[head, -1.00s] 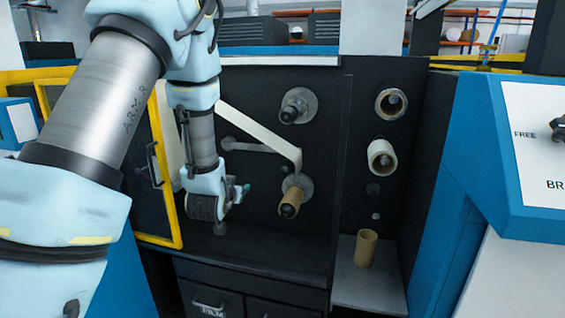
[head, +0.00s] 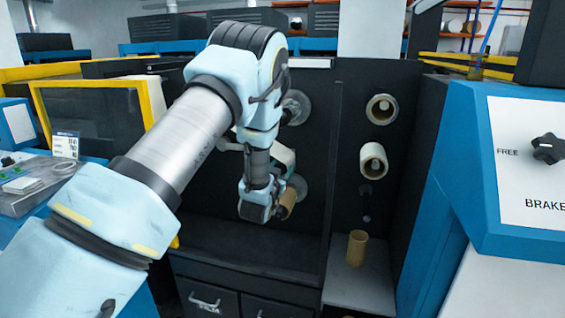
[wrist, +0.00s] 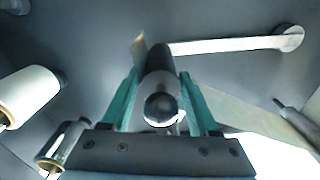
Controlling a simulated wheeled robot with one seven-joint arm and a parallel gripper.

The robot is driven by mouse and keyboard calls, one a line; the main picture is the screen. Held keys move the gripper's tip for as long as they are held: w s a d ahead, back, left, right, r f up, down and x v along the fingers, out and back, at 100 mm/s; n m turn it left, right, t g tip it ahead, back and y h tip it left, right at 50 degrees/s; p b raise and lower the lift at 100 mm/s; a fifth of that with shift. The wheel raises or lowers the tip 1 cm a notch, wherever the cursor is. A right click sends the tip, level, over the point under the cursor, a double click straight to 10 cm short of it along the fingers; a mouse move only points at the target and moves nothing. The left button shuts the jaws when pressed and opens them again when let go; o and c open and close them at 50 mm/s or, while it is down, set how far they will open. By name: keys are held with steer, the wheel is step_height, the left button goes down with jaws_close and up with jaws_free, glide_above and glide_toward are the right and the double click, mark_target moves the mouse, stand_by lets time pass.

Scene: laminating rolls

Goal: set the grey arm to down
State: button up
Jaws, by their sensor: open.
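The grey arm (wrist: 232,45) runs nearly level across the dark panel in the wrist view, from its round pivot on the right. A dark roller (wrist: 160,105) at its free end points toward the camera. My gripper (wrist: 160,74) is open, its teal fingers on either side of the roller; whether they touch it I cannot tell. A pale web (wrist: 245,112) passes beside the roller. In the head view my arm hides most of the grey arm, and my gripper (head: 284,158) is in front of the panel's left part.
A brown core (head: 288,203) sits on the lower spindle, close to my wrist. A loose core (head: 357,248) stands on the shelf. A yellow-framed door (head: 90,110) is open at left.

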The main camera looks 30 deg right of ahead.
steer(key=shift+x, duration=0.8)
steer(key=shift+c, duration=0.3)
jaws_close()
stand_by(0.6)
